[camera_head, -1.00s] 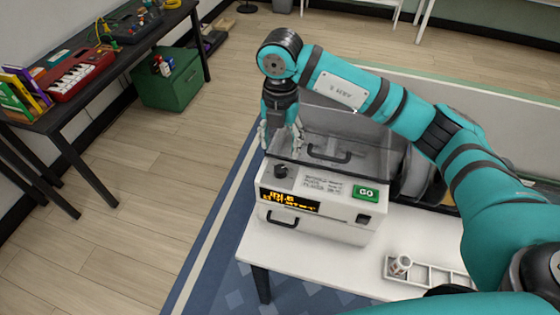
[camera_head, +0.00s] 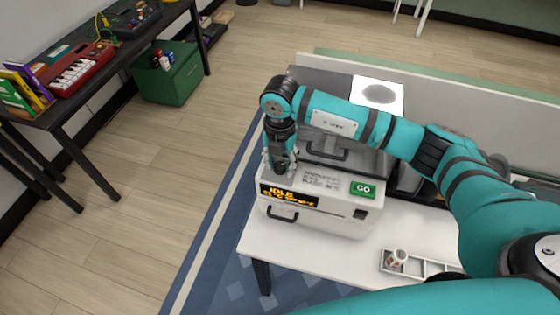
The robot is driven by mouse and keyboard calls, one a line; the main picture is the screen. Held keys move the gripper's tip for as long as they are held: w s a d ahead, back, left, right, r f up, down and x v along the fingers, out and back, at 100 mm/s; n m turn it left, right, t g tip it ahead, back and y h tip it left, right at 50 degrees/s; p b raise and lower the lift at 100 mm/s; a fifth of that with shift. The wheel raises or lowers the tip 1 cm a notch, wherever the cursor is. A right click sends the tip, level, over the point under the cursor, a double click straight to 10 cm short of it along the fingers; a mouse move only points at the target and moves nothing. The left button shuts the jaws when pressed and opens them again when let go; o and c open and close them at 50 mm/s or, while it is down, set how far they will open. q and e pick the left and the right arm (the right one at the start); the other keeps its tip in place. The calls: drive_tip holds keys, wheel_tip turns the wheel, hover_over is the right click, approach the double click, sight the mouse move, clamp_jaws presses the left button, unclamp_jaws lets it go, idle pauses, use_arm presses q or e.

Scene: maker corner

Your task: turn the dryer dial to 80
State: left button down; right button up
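The dryer (camera_head: 340,219) is a white box with a clear lid, standing on a white table. Its front display (camera_head: 290,195) shows orange text that seems to read IDLE, with a second line too small to read. A green GO button (camera_head: 362,189) is at the right of its top panel. My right gripper (camera_head: 281,168) points down at the left of this panel, over the dark dial's place. The gripper hides most or all of the dial, so its setting is not readable. I cannot tell whether the fingers touch or grip it. My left gripper is out of view.
A white divided tray (camera_head: 430,268) with a small cup-like item (camera_head: 397,259) is on the table's right part. A black desk (camera_head: 60,115) with a red keyboard (camera_head: 77,70) and a green bin (camera_head: 168,80) stand at the left. The floor between is clear.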

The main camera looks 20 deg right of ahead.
sight(280, 165)
clamp_jaws()
drive_tip(key=shift+m+b, duration=0.5)
drive_tip(key=shift+m, duration=1.8)
drive_tip(key=shift+o, duration=2.1)
unclamp_jaws()
drive_tip(key=shift+r, duration=0.1)
wheel_tip(280, 165, up, 12)
